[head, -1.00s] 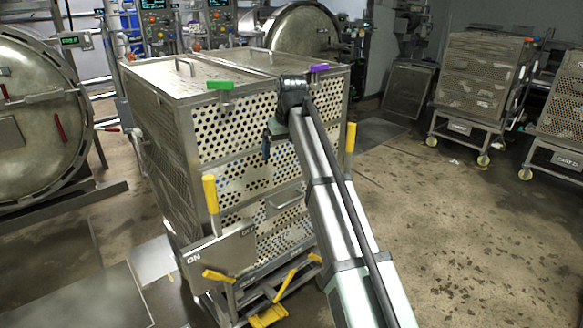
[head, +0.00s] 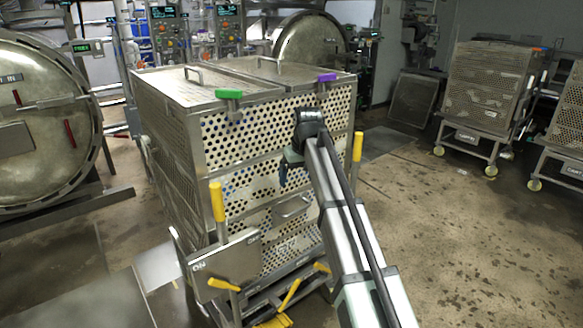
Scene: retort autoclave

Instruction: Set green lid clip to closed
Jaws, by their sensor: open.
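The green lid clip (head: 229,94) sits at the front top edge of a perforated metal basket cart (head: 250,140), left of a purple clip (head: 327,77). A small metal bracket shows just below the green clip. From this view I cannot tell whether the green clip is latched. My gripper (head: 284,174) is open in front of the basket's perforated front, below and to the right of the green clip and apart from it. My own wrist partly hides the gripper, and its fingertips are small and dark.
Yellow upright handles (head: 217,202) and (head: 358,147) flank the basket front. A metal plate (head: 225,265) and yellow pedals (head: 290,295) are low at the front. A round retort door (head: 38,125) stands left. Other carts (head: 487,85) stand right, with open floor between.

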